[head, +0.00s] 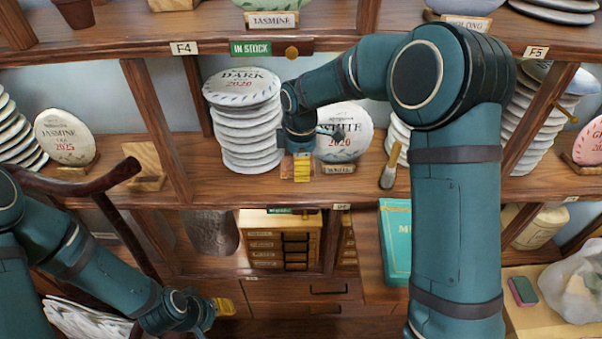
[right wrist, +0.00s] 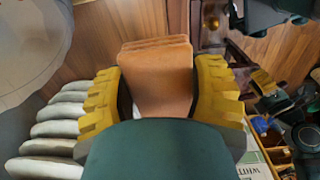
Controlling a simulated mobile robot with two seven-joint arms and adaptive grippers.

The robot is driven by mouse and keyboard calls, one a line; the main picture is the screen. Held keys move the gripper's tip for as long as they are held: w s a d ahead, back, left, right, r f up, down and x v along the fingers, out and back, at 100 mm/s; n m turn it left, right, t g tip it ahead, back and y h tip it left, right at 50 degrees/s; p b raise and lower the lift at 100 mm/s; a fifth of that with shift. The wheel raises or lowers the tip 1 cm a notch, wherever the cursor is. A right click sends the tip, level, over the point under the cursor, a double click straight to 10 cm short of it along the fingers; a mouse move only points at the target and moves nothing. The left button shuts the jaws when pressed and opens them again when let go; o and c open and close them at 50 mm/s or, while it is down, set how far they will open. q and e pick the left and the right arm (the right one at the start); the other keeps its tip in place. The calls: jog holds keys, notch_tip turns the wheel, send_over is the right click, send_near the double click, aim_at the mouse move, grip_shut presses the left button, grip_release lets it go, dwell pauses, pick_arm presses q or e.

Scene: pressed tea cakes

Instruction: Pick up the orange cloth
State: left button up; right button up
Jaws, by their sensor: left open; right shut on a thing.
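The orange cloth (right wrist: 156,75) is a folded, layered block. In the right wrist view it stands between the two yellow fingers of my right gripper (right wrist: 158,92), which is shut on it. In the head view my right gripper (head: 296,167) hangs in front of the middle shelf, between the stack of dark 2020 tea cakes and the white 2020 cake. Only a small orange edge of the cloth (head: 286,166) shows there. My left gripper (head: 222,308) is low at the left, in front of the lower cabinet. It is open and apart from the cloth.
The stack of dark tea cakes (head: 243,128) stands just left of my right gripper. The white cake (head: 344,134) is just right of it, with a brush (head: 389,168) further right. Upright dividers (head: 158,128) bound the bay. A teal book (head: 396,240) lies below.

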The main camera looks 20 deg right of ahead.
jog(key=s+a, duration=0.2)
jog(key=s, duration=0.7)
jog(key=s+a+b, duration=0.1)
jog(key=s+a, duration=0.2)
jog(key=s, duration=0.6)
jog(key=shift+s+a+f, duration=0.15)
jog(key=shift+s, duration=0.05)
jog(key=shift+c, duration=0.4)
